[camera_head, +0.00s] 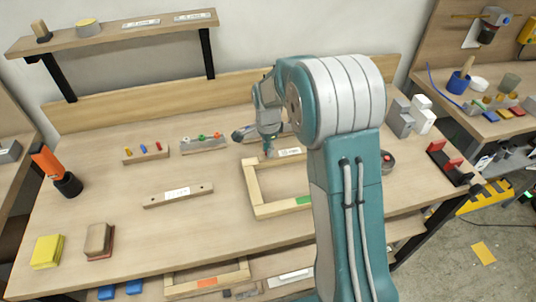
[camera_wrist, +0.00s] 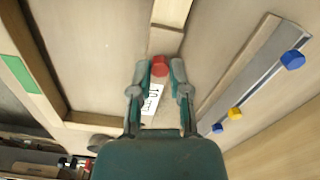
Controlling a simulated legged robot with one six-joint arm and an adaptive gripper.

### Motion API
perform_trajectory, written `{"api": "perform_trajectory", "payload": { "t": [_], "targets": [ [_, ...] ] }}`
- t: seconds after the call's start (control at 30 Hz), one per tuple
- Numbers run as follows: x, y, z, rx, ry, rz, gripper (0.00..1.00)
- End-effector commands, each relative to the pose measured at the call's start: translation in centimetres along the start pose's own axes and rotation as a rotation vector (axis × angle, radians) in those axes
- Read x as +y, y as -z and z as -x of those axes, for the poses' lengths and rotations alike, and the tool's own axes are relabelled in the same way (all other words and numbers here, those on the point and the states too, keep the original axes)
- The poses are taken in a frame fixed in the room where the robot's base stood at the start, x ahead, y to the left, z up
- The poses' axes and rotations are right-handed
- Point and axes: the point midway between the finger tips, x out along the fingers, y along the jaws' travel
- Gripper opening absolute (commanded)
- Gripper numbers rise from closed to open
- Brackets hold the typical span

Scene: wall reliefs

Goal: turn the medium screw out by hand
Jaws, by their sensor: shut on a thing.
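My gripper (camera_wrist: 160,72) points down at the workbench, with a finger on each side of a small red head (camera_wrist: 160,64). I take this red head to be the medium screw; its shaft is hidden. The red head lies between the fingertips and the fingers are shut on it. A wooden strip with a white printed label (camera_wrist: 153,98) lies right by it, partly covered by the gripper. In the head view my gripper (camera_head: 268,153) is low over the bench behind the wooden frame, and the red head cannot be made out there.
A wooden frame with a green patch (camera_head: 303,200) lies close in front of my gripper. A metal rail (camera_wrist: 250,86) with blue and yellow knobs is beside it. A rail with coloured knobs (camera_head: 202,146) and a peg block (camera_head: 146,156) stand left.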

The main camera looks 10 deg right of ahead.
Motion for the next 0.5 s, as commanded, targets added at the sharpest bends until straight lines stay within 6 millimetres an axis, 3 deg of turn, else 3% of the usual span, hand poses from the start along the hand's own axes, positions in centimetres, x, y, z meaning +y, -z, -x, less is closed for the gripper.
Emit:
{"api": "perform_trajectory", "payload": {
  "t": [0.33,0.5],
  "targets": [
    [0.02,-0.04,-0.02,-0.001,-0.001,0.36,0.0],
    [0.02,-0.04,-0.02,-0.001,-0.001,0.441,0.0]
  ]
}}
